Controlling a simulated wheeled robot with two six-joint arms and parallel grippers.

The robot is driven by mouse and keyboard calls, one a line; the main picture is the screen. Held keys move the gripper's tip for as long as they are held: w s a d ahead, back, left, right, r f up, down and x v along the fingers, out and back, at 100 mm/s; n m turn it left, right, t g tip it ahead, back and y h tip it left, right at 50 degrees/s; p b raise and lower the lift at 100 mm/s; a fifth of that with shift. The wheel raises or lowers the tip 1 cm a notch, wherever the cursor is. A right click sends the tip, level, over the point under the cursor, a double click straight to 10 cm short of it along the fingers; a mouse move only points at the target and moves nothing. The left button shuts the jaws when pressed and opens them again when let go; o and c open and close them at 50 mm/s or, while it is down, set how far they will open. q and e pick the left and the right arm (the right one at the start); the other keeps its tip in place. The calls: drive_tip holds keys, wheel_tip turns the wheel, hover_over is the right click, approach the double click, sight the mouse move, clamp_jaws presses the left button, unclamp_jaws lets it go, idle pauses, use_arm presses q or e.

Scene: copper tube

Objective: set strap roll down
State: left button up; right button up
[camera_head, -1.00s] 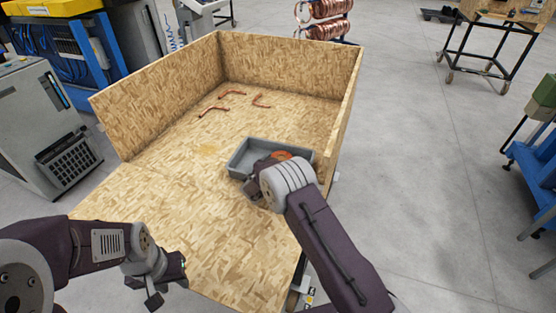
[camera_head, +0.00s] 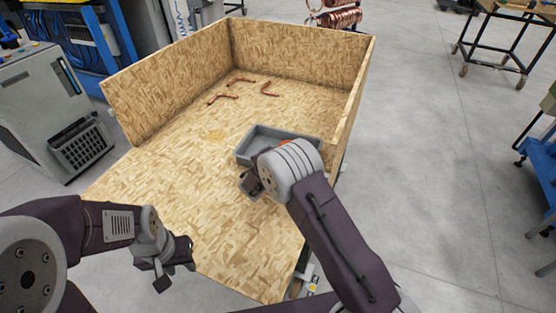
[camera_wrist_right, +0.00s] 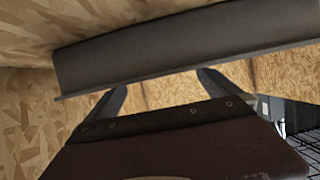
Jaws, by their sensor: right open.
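The strap roll seems to be the orange patch (camera_head: 288,143) showing just behind my right wrist in the head view, at the grey tray (camera_head: 246,152). Most of it is hidden, so I cannot tell how it rests. My right gripper (camera_head: 250,184) is low at the tray's near side, partly covered by my wrist. In the right wrist view its two open fingers (camera_wrist_right: 158,92) reach towards a grey tray wall (camera_wrist_right: 180,48), with no roll visible between them. My left gripper (camera_head: 174,270) hangs by the near left edge of the wooden box, apart from everything; its jaw gap is unclear.
The tray is on the floor of a chipboard box (camera_head: 190,190) with raised walls at the back and sides and an open front. Several bent copper tubes (camera_head: 268,88) lie towards the back. The box floor left of the tray is clear.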

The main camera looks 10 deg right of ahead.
drive_tip(key=v, duration=0.6)
idle(0.3)
